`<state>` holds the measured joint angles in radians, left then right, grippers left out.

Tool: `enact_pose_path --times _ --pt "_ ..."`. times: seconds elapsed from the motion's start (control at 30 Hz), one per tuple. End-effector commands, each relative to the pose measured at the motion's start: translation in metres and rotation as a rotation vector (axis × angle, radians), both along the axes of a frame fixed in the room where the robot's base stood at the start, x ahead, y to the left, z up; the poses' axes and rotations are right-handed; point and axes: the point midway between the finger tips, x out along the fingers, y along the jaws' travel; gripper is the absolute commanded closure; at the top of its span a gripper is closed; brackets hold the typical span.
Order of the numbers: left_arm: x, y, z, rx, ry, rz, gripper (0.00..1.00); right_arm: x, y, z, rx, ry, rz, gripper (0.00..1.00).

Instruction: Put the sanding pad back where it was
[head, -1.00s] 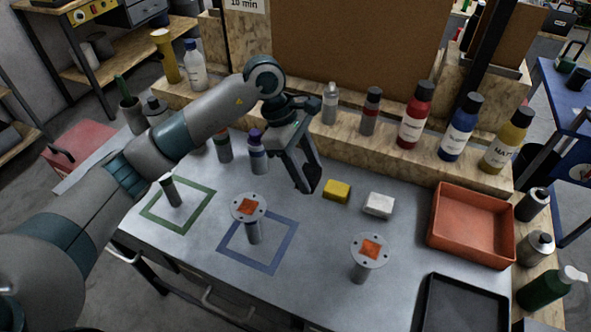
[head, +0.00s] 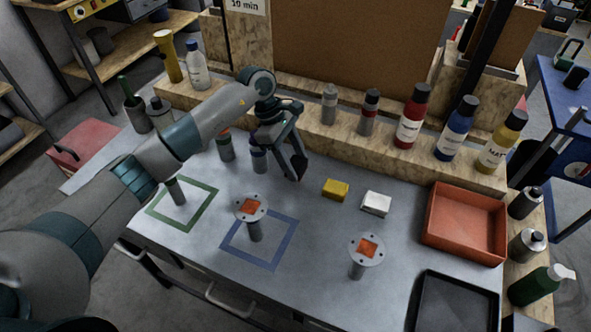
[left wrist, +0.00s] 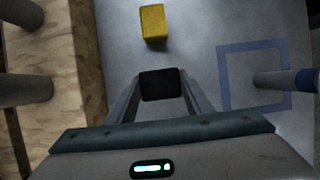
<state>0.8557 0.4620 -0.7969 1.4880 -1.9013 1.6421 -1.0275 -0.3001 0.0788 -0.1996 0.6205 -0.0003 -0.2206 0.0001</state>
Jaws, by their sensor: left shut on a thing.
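A black block, which looks like the sanding pad (left wrist: 161,84), is between the fingertips of my left gripper (left wrist: 162,96) in the left wrist view. In the head view the left gripper (head: 292,165) points down over the bench, left of a yellow block (head: 335,189) and a white block (head: 376,203). The dark pad (head: 299,169) shows at its tips. I cannot tell whether the pad touches the bench. The yellow block also shows above the gripper in the left wrist view (left wrist: 153,22). My right gripper is not in view.
A post topped by a disc with an orange square (head: 250,208) stands in a blue outline (head: 285,243); another (head: 366,250) stands right. A bare post (head: 175,190) stands in a green outline (head: 209,205). Bottles line the back ledge. A red tray (head: 466,224) and black tray (head: 455,308) lie right.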

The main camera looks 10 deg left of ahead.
Motion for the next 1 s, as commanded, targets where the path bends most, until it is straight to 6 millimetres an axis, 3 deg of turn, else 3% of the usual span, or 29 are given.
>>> enact_pose_path --times 0.33,0.77,0.8,0.87,1.0 --pt "-0.001 0.000 -0.034 0.000 0.002 -0.001 0.75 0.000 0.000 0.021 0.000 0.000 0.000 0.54" --pt "0.000 0.000 -0.040 0.001 -0.001 -0.001 0.75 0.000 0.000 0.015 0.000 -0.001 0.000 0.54" --pt "0.000 0.000 -0.039 0.000 0.000 -0.001 0.52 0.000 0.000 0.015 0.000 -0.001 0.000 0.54" --pt "0.000 0.000 -0.039 0.000 0.000 0.000 0.37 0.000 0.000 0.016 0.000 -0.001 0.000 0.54" --pt "0.000 0.000 -0.039 0.000 0.001 0.000 0.35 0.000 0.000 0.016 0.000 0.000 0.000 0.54"
